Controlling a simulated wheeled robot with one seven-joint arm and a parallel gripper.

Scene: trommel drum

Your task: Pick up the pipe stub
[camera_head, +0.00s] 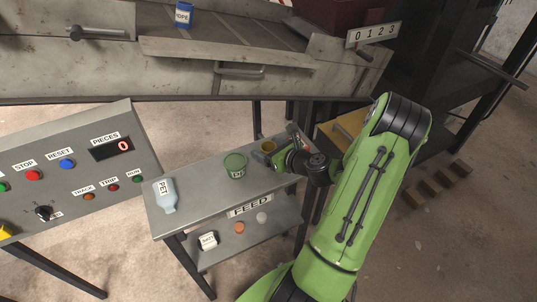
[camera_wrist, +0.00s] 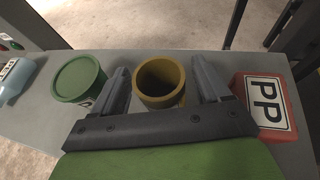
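The pipe stub is a short, hollow, mustard-yellow cylinder standing upright with its open end up. In the wrist view the pipe stub (camera_wrist: 161,80) is between the two fingers of my gripper (camera_wrist: 163,84), with small gaps showing on both sides. In the head view the pipe stub (camera_head: 268,145) is near the back right of the grey FEED table (camera_head: 205,165), partly hidden by my gripper (camera_head: 274,157). My gripper is open and low over the table. Whether it touches the table cannot be seen.
A green lidded tub (camera_wrist: 79,79) is close left of my gripper, and a red PP block (camera_wrist: 238,82) is close right. A pale PET bottle (camera_head: 166,196) is at the table's left end. Small items lie on the lower shelf. A control panel (camera_head: 75,165) stands left.

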